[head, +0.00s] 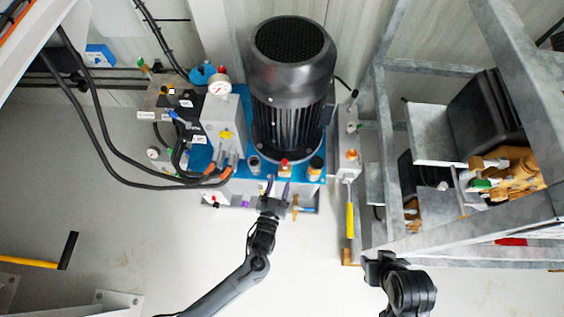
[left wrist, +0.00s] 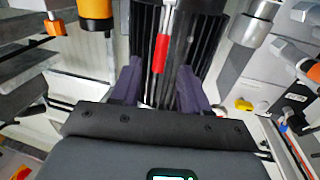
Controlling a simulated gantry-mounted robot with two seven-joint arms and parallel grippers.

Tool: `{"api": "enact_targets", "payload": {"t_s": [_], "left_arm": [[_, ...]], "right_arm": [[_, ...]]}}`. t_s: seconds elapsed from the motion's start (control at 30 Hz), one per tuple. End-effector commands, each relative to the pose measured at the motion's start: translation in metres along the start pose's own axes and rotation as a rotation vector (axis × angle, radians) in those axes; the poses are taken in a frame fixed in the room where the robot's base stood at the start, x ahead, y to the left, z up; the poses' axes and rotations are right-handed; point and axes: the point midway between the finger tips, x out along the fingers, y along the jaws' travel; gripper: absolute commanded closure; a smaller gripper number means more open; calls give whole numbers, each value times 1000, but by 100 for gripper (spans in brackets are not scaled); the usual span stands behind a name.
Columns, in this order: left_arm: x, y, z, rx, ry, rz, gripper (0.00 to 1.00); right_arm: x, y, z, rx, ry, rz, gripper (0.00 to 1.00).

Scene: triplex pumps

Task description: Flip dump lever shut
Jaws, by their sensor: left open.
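A lever with a red sleeve on a thin grey rod (left wrist: 161,50) stands out in front of the dark finned motor in the left wrist view. I cannot tell for sure that it is the dump lever. My left gripper (head: 278,186) is open at the front edge of the blue pump base (head: 240,172). In the left wrist view its two purple fingers (left wrist: 158,76) stand either side of the red sleeve, with gaps on both sides. In the head view a red part (head: 284,162) shows just beyond the fingertips. My right arm's end (head: 385,272) is at lower right; its fingers are not clear.
The black motor (head: 290,90) rises behind the base. Black hoses with orange ends (head: 218,172) lie left of the gripper. A yellow-handled lever (head: 350,220) hangs to the right, beside a grey metal frame (head: 385,130). The pale floor in front is mostly clear.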

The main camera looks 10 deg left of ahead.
Motion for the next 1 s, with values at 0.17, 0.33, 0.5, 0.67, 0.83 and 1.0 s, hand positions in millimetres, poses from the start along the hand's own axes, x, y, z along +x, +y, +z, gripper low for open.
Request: {"api": "enact_targets", "payload": {"t_s": [0.17,0.33,0.5,0.67,0.83,1.0], "left_arm": [[29,0,2,0,2,-1,55],[56,0,3,0,1,0,55],[78,0,2,0,-1,0,55],[90,0,1,-1,-2,0,55],[94,0,0,-1,-3,0,55],[94,0,0,-1,-3,0,55]], "right_arm": [[15,-1,5,-1,0,0,58],[27,-1,8,-1,0,0,58],[36,-1,12,-1,0,0,58],[40,-2,13,-1,-1,0,58],[41,-2,13,-1,-1,0,58],[41,-2,13,-1,-1,0,58]]}}
